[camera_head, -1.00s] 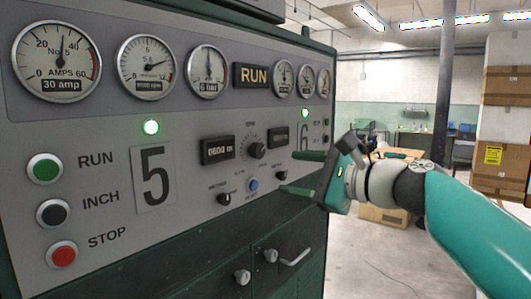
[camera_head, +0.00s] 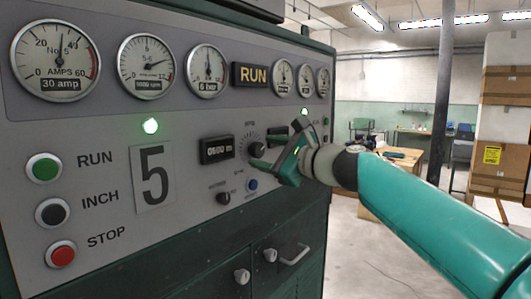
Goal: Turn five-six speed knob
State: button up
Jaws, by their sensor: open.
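The round speed knob (camera_head: 256,149) is on the grey control panel (camera_head: 100,260), between the dark digital display (camera_head: 217,149) and my gripper (camera_head: 265,153). A dial scale rings it, and its right side is partly hidden. My gripper is open, with its green fingers pointing left at the panel. One fingertip is just below the knob, and the other is at its right or upper right. I cannot tell whether either finger touches the knob.
A large 5 plate (camera_head: 152,175) and green, black and red buttons (camera_head: 53,212) are at the left. Small knobs (camera_head: 223,198) and a blue button (camera_head: 252,185) sit below the speed knob. Drawers with a handle (camera_head: 294,255) are lower. Stacked cardboard boxes (camera_head: 500,130) stand at the right.

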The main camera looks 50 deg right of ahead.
jog(key=shift+w, duration=0.45)
jog(key=c, duration=1)
jog(key=shift+o, duration=0.2)
jog(key=shift+n, duration=1.9)
jog(key=o, duration=1)
jog(key=shift+c, duration=0.2)
jog(key=s, duration=1.4)
jog(key=shift+f, duration=0.3)
